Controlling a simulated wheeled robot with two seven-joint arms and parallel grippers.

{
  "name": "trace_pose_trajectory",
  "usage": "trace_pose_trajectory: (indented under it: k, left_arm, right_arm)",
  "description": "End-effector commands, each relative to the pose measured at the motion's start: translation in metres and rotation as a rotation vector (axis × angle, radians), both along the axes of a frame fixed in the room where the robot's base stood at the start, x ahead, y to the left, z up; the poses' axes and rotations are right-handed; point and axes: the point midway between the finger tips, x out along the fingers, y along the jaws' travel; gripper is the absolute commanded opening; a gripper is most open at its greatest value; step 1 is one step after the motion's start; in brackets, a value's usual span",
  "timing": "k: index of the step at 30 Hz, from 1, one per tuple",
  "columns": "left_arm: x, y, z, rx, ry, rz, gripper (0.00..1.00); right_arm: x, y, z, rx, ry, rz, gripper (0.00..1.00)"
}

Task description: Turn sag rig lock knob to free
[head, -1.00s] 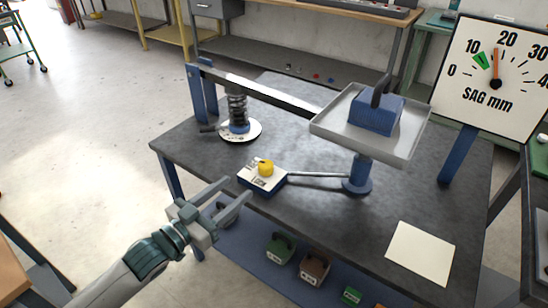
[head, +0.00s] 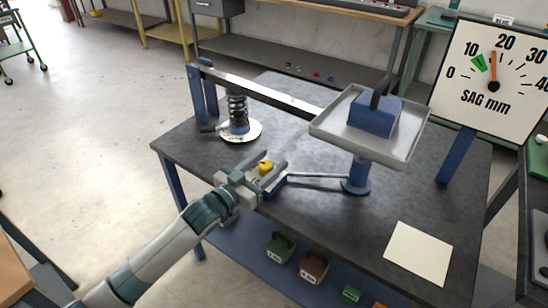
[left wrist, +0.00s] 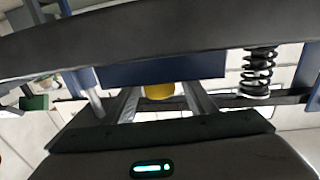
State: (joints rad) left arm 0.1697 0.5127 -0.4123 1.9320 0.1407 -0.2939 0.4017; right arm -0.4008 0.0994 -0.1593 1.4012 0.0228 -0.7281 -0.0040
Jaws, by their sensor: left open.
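The yellow lock knob (head: 266,167) sits on its small lock box (head: 276,188) near the table's front edge. It also shows in the left wrist view (left wrist: 158,91), between the fingers. My left gripper (head: 268,167) is open, with one finger on either side of the knob in the head view; I cannot tell whether either finger touches it. The gripper hides most of the box and its label. A rod runs from the box to the blue post (head: 357,183). My right gripper is in no view.
A coil spring (head: 238,112) stands on a round white base under the lever beam (head: 262,93). A tray (head: 408,149) carries a blue weight (head: 377,115). A blank sheet (head: 419,253) lies at the front right.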

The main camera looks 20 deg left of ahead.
Motion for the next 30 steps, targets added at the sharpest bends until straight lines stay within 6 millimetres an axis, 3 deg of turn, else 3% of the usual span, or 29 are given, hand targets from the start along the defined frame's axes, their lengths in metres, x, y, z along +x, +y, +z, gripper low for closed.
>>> trace_pose_trajectory:
  k: [6, 17, 18, 23, 30]
  left_arm:
    - [0.019, -0.008, 0.000, 0.000, 0.000, 0.000, 0.50]
    - [0.022, -0.010, 0.000, 0.000, 0.000, 0.000, 0.50]
    - [0.022, -0.010, 0.000, 0.000, 0.000, 0.000, 0.48]
    - [0.022, -0.010, 0.000, 0.000, 0.001, 0.000, 0.10]
    - [0.022, -0.011, 0.000, 0.003, -0.001, -0.017, 0.10]
  right_arm:
    - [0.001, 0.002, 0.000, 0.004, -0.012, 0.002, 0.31]
    - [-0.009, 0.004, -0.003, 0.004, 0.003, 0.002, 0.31]
    - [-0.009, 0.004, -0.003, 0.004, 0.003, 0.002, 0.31]
    - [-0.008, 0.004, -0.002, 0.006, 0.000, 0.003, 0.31]
    - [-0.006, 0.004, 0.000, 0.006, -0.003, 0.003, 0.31]
